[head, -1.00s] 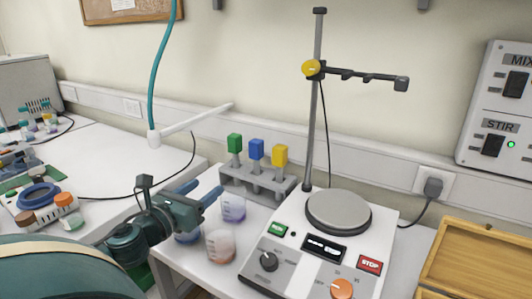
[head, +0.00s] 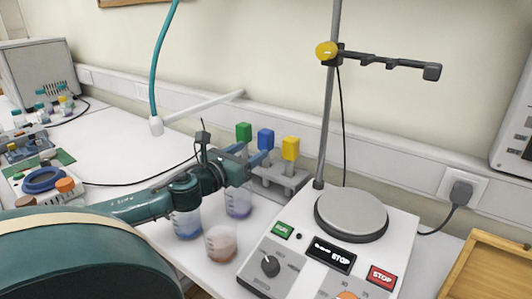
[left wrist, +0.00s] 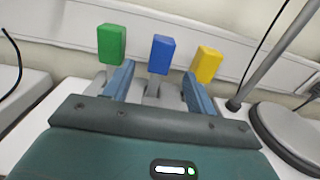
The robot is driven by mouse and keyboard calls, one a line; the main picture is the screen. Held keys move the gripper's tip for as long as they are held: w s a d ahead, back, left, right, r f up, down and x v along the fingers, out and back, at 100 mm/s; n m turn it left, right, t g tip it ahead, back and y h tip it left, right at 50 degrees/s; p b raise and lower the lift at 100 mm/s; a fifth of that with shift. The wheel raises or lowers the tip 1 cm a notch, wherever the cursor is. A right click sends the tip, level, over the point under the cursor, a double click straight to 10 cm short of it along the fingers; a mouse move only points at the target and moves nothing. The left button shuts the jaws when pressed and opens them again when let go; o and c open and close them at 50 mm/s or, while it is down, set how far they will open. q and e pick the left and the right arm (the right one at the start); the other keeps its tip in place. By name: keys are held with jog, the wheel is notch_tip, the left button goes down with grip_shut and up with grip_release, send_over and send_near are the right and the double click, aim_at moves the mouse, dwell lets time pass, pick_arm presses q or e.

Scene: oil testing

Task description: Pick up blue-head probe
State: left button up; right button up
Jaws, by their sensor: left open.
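The blue-head probe (head: 265,139) stands upright in a grey rack (head: 283,180), between a green-head probe (head: 243,132) and a yellow-head probe (head: 290,148). My left gripper (head: 252,154) is open in front of the rack, fingers pointing at the probes. In the left wrist view, the blue head (left wrist: 160,55) shows between and beyond the two open fingers (left wrist: 157,85). The green head (left wrist: 111,43) lies left, above the left finger, and the yellow head (left wrist: 206,64) right, beyond the right finger. The gripper body hides the lower rack. My right gripper is not in view.
Beakers with liquid (head: 222,244) stand below and in front of my left gripper. A hotplate stirrer (head: 350,214) with a stand and clamp (head: 388,62) is right of the rack. A wall lies close behind.

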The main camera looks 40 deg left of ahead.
aim_at(262, 144)
pick_arm(q)
jog(key=shift+w+a+f+b, duration=0.15)
jog(key=shift+w+b, duration=0.25)
jog(key=shift+w, duration=1.05)
jog(key=shift+w+a, duration=0.1)
jog(key=shift+w, duration=1.1)
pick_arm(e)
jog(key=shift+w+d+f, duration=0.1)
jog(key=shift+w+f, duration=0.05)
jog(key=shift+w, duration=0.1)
pick_arm(q)
jog(key=shift+c, duration=0.3)
